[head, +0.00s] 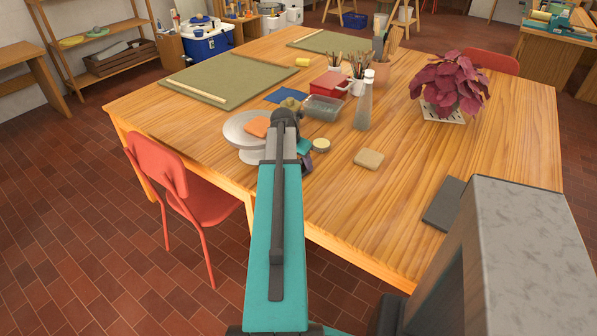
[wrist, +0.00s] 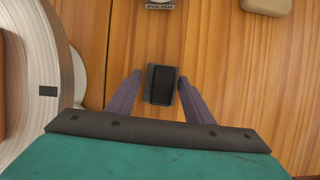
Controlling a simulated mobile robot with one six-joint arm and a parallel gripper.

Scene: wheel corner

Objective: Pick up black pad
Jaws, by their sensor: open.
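A small black pad (wrist: 161,86) with a dark grey rim lies on the wooden table in the wrist view. My gripper (wrist: 159,78) is open, its two purple-grey fingers on either side of the pad's near part. The fingers appear apart from the pad, with a narrow gap at each side; the height above the table is hard to tell. In the head view my teal arm reaches over the table beside the grey wheel (head: 240,128), and the pad is hidden there.
The wheel's grey rim (wrist: 48,60) is close on the left. A beige block (wrist: 266,5) and a labelled object (wrist: 159,4) lie beyond the pad. A clear container (head: 323,108), a bottle (head: 364,105) and a dark grey slab (head: 444,203) are on the table.

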